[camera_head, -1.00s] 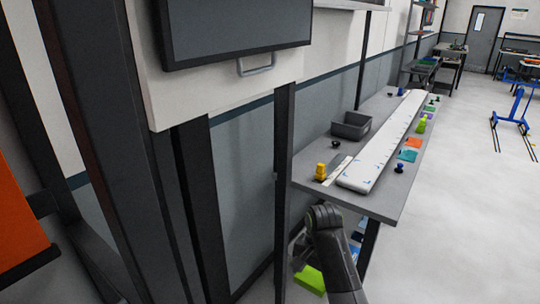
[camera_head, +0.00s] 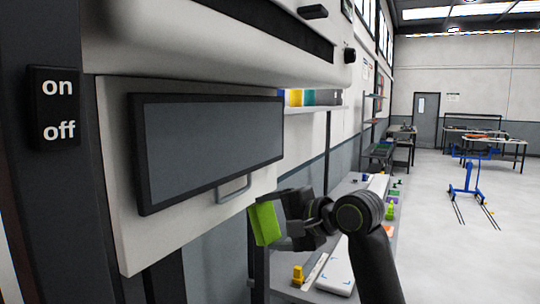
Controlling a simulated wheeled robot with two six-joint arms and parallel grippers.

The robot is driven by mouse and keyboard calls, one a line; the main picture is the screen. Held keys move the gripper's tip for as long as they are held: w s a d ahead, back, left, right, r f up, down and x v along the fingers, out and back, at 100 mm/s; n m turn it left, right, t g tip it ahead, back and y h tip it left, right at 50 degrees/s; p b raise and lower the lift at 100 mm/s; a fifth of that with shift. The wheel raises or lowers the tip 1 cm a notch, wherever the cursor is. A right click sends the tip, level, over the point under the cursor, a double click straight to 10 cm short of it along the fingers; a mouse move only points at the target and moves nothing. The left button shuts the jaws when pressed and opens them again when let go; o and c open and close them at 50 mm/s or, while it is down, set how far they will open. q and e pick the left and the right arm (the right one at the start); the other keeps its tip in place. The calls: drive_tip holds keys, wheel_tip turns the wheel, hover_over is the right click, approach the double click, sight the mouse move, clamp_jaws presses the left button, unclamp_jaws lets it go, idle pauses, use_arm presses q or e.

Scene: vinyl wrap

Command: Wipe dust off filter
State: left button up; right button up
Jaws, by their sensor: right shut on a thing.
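A bright green block, like a sponge or folded cloth (camera_head: 265,223), is held in my right gripper (camera_head: 284,216). The gripper is shut on it, and its arm comes in from the lower right. The block appears just right of the white machine panel's lower right side; I cannot tell whether it touches anything. A dark grey rectangular panel with a black frame (camera_head: 211,143) is set in the white front; it may be the filter or its cover. No dust can be made out on it. My left gripper is not in view.
A grey handle (camera_head: 233,188) sits under the framed panel. An on/off switch (camera_head: 54,109) is on the dark post at left. Open floor lies to the right.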

drive_tip(key=s+a+r+n+y+p, duration=0.1)
drive_tip(key=s+r+y, duration=0.25)
drive_tip(key=r, duration=0.45)
drive_tip(key=s+a+r+n+y+p, duration=0.1)
drive_tip(key=s+r+y, duration=0.1)
drive_tip(key=s+r, duration=0.45)
drive_tip(key=w+a+r+b, duration=0.1)
drive_tip(key=w+a, duration=0.3)
drive_tip(key=shift+a+r+b, duration=0.2)
drive_tip(key=shift+a+b, duration=0.1)
drive_tip(key=shift+x, duration=0.95)
drive_tip(key=shift+w+d+p, duration=0.1)
drive_tip(key=shift+p, duration=0.2)
